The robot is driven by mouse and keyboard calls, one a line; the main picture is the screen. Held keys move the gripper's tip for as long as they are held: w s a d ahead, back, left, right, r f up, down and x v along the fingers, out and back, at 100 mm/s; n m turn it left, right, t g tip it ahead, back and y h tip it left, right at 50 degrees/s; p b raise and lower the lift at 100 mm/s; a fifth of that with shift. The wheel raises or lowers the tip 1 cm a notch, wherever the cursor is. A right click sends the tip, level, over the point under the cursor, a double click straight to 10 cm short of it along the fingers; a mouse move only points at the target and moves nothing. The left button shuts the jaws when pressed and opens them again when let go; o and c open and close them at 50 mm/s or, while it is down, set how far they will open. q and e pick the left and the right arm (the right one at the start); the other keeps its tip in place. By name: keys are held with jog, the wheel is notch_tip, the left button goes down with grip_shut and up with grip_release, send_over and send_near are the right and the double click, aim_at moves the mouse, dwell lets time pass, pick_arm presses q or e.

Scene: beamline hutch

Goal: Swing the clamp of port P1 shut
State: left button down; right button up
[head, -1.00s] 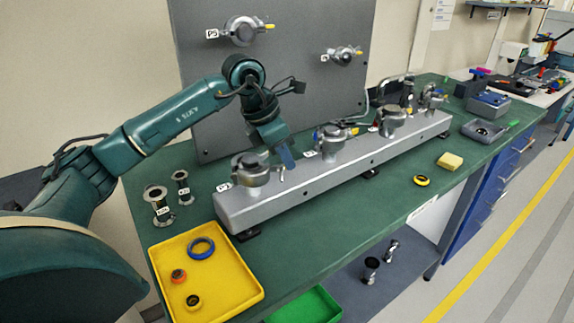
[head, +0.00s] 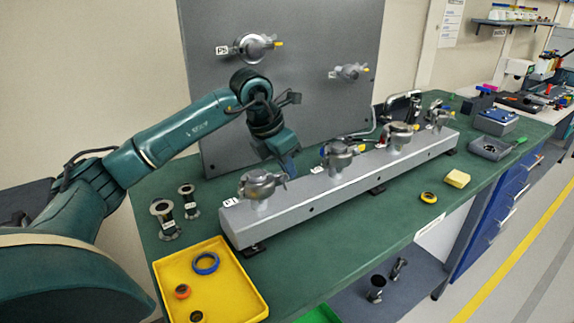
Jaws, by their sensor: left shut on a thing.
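Port P1 (head: 258,204) is the leftmost port on the long grey bar, with its label at its left. Its silver clamp (head: 256,184) sits around the top of the port. My left gripper (head: 291,172) is at the right side of this clamp, pointing down, shut on a part of the clamp. The fingertips and the held part are small and partly hidden by the gripper, so I cannot tell how far the clamp is closed. My right gripper is not in view.
The grey bar (head: 330,196) carries several more clamped ports to the right. A grey upright panel (head: 222,120) stands behind.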

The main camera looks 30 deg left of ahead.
pick_arm(q)
jog(key=c, duration=1.6)
grip_release()
jog(key=shift+a, duration=0.1)
jog(key=v, duration=1.3)
jog(key=shift+s+r, duration=0.1)
jog(key=shift+s, duration=0.05)
